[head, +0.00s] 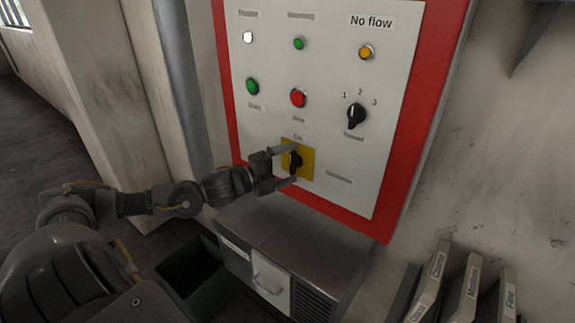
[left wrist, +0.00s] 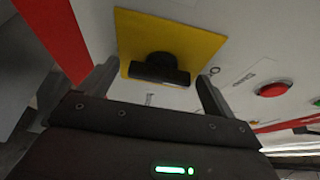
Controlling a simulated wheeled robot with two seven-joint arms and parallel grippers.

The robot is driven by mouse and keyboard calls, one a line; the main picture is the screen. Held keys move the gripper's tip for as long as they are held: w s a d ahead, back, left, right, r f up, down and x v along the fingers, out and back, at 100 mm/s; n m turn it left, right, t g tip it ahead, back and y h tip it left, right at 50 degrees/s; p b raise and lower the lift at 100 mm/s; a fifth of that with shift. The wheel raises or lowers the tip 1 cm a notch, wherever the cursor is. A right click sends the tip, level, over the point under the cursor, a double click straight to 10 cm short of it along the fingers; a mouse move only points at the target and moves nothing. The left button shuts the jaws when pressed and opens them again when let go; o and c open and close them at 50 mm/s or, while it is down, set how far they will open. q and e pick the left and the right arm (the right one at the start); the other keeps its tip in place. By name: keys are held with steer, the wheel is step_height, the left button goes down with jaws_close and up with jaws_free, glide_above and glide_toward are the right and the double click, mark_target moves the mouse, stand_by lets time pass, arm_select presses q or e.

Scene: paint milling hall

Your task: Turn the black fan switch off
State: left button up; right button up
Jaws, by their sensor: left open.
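The black fan switch (head: 295,162) is a rotary knob on a yellow plate (head: 307,158), low on the control panel. Its handle looks about upright in the head view. My left gripper (head: 287,165) is open at the plate, one finger above the knob and one below. In the left wrist view, the knob (left wrist: 160,68) lies between the open fingers of the gripper (left wrist: 155,82), its handle running across from one finger toward the other. Gaps show on both sides, and I see no clear contact. My right gripper is not in view.
The white panel (head: 265,60) has a red border. A black selector marked 1, 2, 3 (head: 356,115) sits up and right of the switch, with a red button (head: 298,97) and a green button (head: 252,86) above. A metal cabinet (head: 290,240) juts out below.

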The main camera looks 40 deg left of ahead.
arm_select(q)
steer(key=c, duration=1)
steer(key=shift+f+n, duration=0.1)
steer(key=shift+n, duration=0.2)
steer(key=shift+f+n+t, duration=0.1)
steer(key=shift+n+t, duration=0.4)
steer(key=shift+n, duration=0.4)
steer(key=n+t, duration=0.1)
steer(key=n, duration=0.2)
steer(key=shift+d+n, duration=0.1)
steer(key=shift+n, duration=0.3)
steer(key=n+t+y, duration=0.1)
steer(key=n, duration=0.2)
steer(key=n+t+y+p, duration=0.1)
steer(key=n, duration=0.2)
steer(key=shift+d+n+t, duration=0.1)
steer(key=shift+n+t, duration=0.2)
steer(key=shift+n, duration=0.1)
steer(key=n+y, duration=0.1)
steer(key=n, duration=0.2)
steer(key=n+y+p, duration=0.1)
steer(key=n+y, duration=0.1)
steer(key=n, duration=0.1)
steer(key=n+t+y+p, duration=0.1)
steer(key=n, duration=0.2)
steer(key=shift+d+f+y, duration=0.1)
steer(key=shift+y, duration=0.3)
steer(key=shift+n, duration=0.4)
